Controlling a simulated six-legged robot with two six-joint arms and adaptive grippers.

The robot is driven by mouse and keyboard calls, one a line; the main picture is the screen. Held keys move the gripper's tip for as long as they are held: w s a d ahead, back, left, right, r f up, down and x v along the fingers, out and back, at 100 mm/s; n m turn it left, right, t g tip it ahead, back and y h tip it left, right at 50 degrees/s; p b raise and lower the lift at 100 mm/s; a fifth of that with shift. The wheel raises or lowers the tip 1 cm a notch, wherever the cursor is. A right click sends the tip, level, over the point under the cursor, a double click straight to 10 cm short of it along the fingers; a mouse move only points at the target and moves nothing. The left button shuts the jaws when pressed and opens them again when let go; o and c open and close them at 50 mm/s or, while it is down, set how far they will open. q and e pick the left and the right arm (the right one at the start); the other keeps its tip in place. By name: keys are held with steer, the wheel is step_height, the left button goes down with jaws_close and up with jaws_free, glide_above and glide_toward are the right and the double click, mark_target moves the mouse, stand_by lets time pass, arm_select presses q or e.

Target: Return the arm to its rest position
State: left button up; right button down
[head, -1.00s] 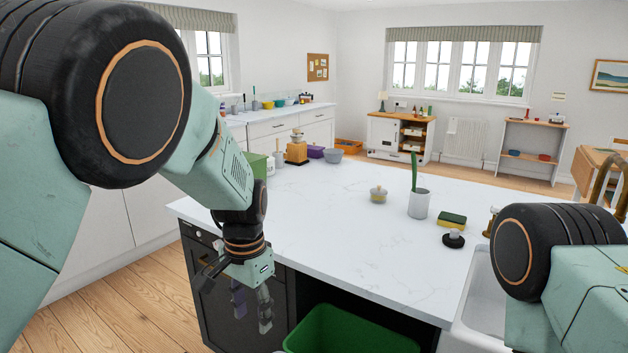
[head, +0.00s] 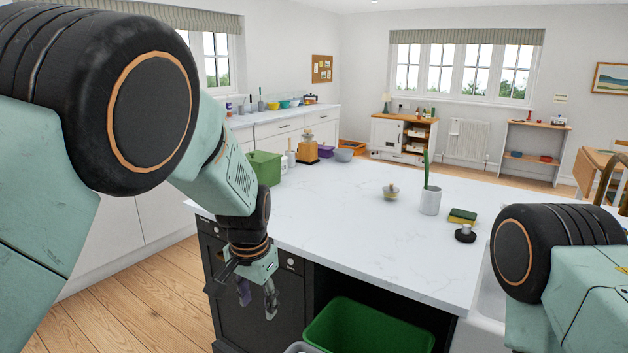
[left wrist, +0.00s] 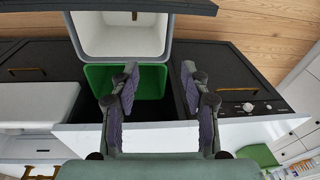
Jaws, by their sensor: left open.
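My left gripper (head: 257,294) hangs in front of the dark cabinet front of the white-topped island, with its fingers pointing down. It also shows in the left wrist view (left wrist: 157,92), where its two fingers are apart with nothing between them. My left arm comes in from the left and fills much of the head view's left side. Part of my right arm (head: 560,260) shows at the lower right, but its gripper is out of view.
The island's white top (head: 330,225) lies beside the gripper. A green bin (head: 365,335) stands in an open bay, and a white-grey bin (left wrist: 122,40) shows in the left wrist view. A green box (head: 265,168), a white pot (head: 430,201) and a sponge (head: 462,216) stand on top.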

arm_select(q)
steer(key=s+a+f+n+t+b, duration=0.1)
steer(key=s+a+f+b, duration=0.2)
steer(key=f, duration=0.4)
steer(key=s+a+f+n+t, duration=0.1)
steer(key=s+a+f+n, duration=0.2)
steer(key=f, duration=0.4)
steer(key=s+a+f+b, duration=0.2)
steer(key=s+a+f, duration=0.1)
steer(key=s+f, duration=0.25)
steer(key=s+f+g+b, duration=0.1)
steer(key=s+f+b, duration=0.1)
steer(key=s+f, duration=0.3)
steer(key=s+a+f+n+g+b, duration=0.1)
steer(key=s+f+b, duration=0.2)
steer(key=s, duration=1)
steer(key=s+a+f+n+g+b, duration=0.1)
steer(key=s+f+g+b, duration=0.1)
steer(key=s+f, duration=0.6)
steer(key=shift+s+a+f+b, duration=0.15)
steer(key=shift+s+b, duration=0.25)
steer(key=shift+s, duration=0.45)
arm_select(e)
step_height(320, 180, down, 13)
steer(key=shift+w+d, duration=0.25)
steer(key=shift+d, duration=0.05)
arm_select(q)
steer(key=shift+s, duration=0.1)
arm_select(e)
steer(key=shift+r, duration=0.1)
